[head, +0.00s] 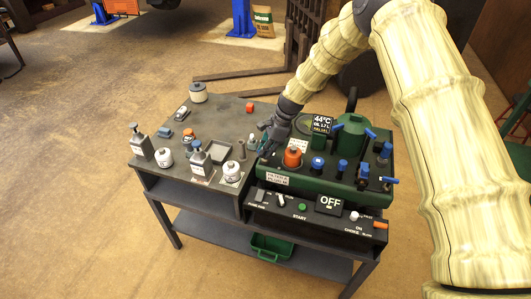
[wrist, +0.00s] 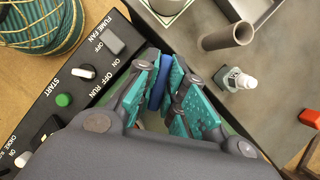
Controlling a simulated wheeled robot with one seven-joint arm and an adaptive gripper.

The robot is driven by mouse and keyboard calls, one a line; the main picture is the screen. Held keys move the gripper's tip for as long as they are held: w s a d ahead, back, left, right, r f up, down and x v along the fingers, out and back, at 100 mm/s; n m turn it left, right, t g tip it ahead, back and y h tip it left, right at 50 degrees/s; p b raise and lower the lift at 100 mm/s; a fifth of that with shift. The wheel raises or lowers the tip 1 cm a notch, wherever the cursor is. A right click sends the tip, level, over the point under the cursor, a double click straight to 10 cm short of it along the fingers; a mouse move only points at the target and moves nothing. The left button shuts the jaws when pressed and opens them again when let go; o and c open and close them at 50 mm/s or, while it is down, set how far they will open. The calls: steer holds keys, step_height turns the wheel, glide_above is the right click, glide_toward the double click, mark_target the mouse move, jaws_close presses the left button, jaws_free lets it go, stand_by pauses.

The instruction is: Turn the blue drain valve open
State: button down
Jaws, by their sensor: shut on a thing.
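My gripper (head: 268,146) is at the left end of the green machine (head: 325,177) in the head view. In the wrist view its teal-padded fingers (wrist: 165,72) are closed around a blue piece (wrist: 157,93), which looks like the drain valve's handle. Only a short strip of the blue piece shows between the fingers. The valve's body and the handle's full angle are hidden by the gripper. In the head view I cannot make out the held blue piece.
A control panel (head: 315,212) with an OFF display (head: 330,204) runs along the machine's front. Several other blue-topped fittings stand on the machine. White containers and small parts crowd the grey bench (head: 222,112). A green crate (head: 271,247) sits on the lower shelf. A grey tube (wrist: 228,38) is near my fingers.

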steer(key=n+g+b, duration=0.1)
steer(key=n, duration=0.2)
steer(key=n+g+h+b, duration=0.1)
steer(key=n, duration=0.2)
steer(key=shift+b, duration=0.3)
steer(key=n+h, duration=0.1)
steer(key=n, duration=0.2)
steer(key=n+g+h+b, duration=0.1)
steer(key=n, duration=0.2)
steer(key=shift+b, duration=0.3)
steer(key=shift+r, duration=0.1)
steer(key=c, duration=1.5)
jaws_free()
steer(key=v, duration=1.2)
steer(key=shift+w, duration=0.25)
steer(key=shift+a, duration=0.1)
